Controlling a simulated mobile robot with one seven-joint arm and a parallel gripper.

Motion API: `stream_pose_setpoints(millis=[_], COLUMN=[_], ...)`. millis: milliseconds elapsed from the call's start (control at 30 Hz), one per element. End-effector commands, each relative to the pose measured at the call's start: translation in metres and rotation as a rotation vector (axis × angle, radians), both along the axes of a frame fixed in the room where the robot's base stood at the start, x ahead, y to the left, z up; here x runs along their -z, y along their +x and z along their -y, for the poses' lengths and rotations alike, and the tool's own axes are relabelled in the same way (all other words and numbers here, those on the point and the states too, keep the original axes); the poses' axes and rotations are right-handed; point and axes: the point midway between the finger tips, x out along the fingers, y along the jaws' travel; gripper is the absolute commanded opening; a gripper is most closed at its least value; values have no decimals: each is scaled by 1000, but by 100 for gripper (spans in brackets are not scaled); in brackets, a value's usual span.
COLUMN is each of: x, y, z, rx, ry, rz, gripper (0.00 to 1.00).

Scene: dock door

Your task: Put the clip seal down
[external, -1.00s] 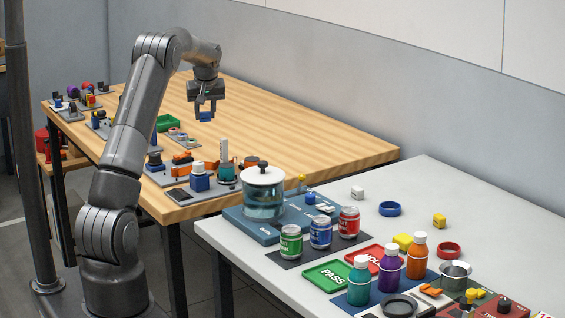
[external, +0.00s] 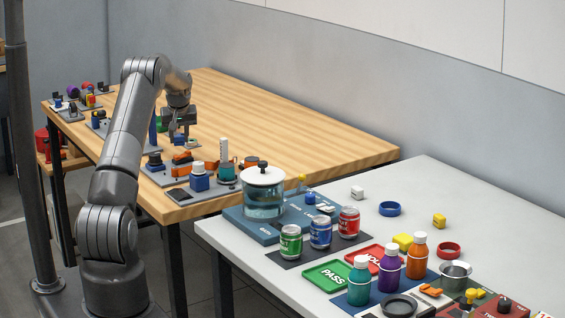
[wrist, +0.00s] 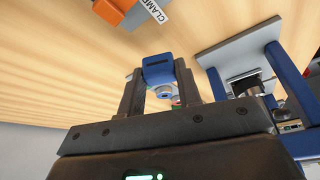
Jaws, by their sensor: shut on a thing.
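The clip seal (wrist: 158,70) is a small blue piece with a dark slot, seen between the two fingertips in the wrist view. My gripper (wrist: 160,82) is shut on it. In the external view my gripper (external: 179,140) hangs over the wooden table, just behind the row of fixtures. Whether the seal touches the table is not clear.
An orange part (wrist: 113,10) with a clamp label is at the top. The wooden table's right half (external: 290,140) is clear.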

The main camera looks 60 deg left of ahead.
Motion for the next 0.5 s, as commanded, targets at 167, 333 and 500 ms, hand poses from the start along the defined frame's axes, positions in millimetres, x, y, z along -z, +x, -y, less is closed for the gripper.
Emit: stream_pose_setpoints(millis=[167,333,500], x=[27,35,35], y=[0,0,0], z=[1,1,1], rx=[1,0,0], ry=[-4,-1,-2], rz=[-2,0,-1], gripper=[10,10,10])
